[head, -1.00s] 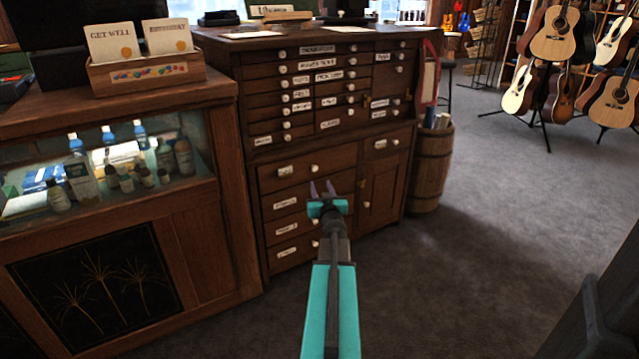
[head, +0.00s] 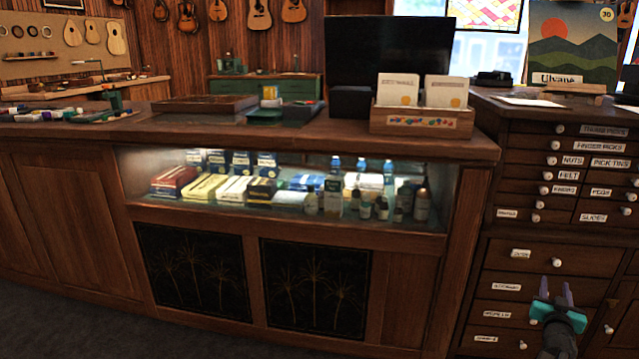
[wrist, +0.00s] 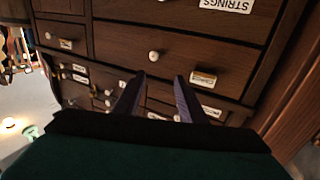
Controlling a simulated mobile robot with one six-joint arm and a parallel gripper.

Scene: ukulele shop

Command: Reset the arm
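My gripper (head: 557,294) is at the lower right of the head view, in front of the lower drawers of the wooden drawer cabinet (head: 590,262). Its two purple-grey fingers stand apart with nothing between them. In the wrist view my gripper (wrist: 160,95) also shows open and empty, with the cabinet's drawers (wrist: 195,45) upside down beyond the fingers. A white round knob (wrist: 154,56) shows just beyond the gap. I cannot tell how far the fingertips are from the drawer fronts; I see no contact.
A wooden counter (head: 250,137) with a lit glass case of bottles and boxes (head: 290,185) fills the middle. A card box (head: 422,121) and a black screen (head: 388,60) stand on it. Dark floor (head: 60,320) is open at the lower left.

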